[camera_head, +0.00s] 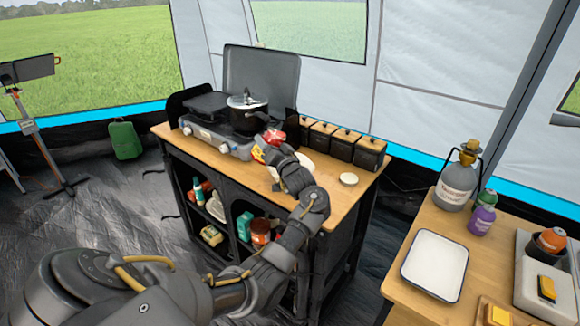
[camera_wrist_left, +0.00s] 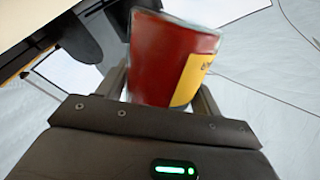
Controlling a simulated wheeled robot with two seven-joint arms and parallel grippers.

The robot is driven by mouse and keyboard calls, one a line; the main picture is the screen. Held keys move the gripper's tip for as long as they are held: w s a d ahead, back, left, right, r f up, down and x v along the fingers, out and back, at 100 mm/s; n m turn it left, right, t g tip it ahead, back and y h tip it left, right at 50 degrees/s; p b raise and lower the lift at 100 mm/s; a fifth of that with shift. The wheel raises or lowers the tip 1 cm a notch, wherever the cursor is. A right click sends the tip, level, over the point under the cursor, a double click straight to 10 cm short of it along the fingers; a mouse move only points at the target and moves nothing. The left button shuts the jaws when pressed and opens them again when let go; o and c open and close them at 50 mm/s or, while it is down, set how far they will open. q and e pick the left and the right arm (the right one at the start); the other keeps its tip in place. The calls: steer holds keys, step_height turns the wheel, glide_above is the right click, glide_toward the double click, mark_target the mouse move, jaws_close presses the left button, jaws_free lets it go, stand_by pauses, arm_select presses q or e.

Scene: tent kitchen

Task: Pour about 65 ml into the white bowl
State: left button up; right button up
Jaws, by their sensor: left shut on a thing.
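My left gripper (camera_head: 268,147) is shut on a red container with a yellow label (camera_head: 274,137), held over the near part of the stove counter. In the left wrist view the red container (camera_wrist_left: 165,65) sits between the two fingers and its label faces right. I cannot tell how far it is tilted, and no stream of liquid shows. A white round thing, apparently the white bowl (camera_head: 306,163), is on the counter just beyond my forearm and wrist, which hide most of it. My right gripper is not in view.
A camp stove with a dark pot (camera_head: 247,117) stands behind my gripper. Several dark canisters (camera_head: 343,144) line the counter's back right. A small white disc (camera_head: 348,179) lies right of my wrist. A side table at right holds a white tray (camera_head: 434,264) and bottles.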

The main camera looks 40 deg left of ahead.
arm_select(q)
steer(key=shift+w+d+m+t, duration=0.15)
steer(key=shift+m+t, duration=0.25)
steer(key=shift+m, duration=0.8)
steer(key=shift+w+d+r+m, duration=0.25)
steer(key=shift+w+r+m, duration=0.05)
steer(key=shift+w+m, duration=0.1)
stand_by(0.4)
steer(key=shift+s+r+m+t+p, duration=0.1)
steer(key=shift+r+m+t+p, duration=0.25)
steer(key=shift+m+p, duration=0.3)
steer(key=shift+m+t, duration=0.25)
steer(key=shift+m, duration=0.2)
stand_by(0.7)
step_height(320, 180, down, 2)
steer(key=n+g+b, duration=0.1)
steer(key=n+b, duration=0.1)
steer(key=n, duration=0.2)
steer(key=shift+d, duration=0.1)
steer(key=shift+s+r+n+g+p, duration=0.1)
steer(key=shift+r+n+g+p, duration=0.4)
steer(key=shift+n, duration=0.4)
steer(key=shift+s+a, duration=0.1)
steer(key=shift+a, duration=0.2)
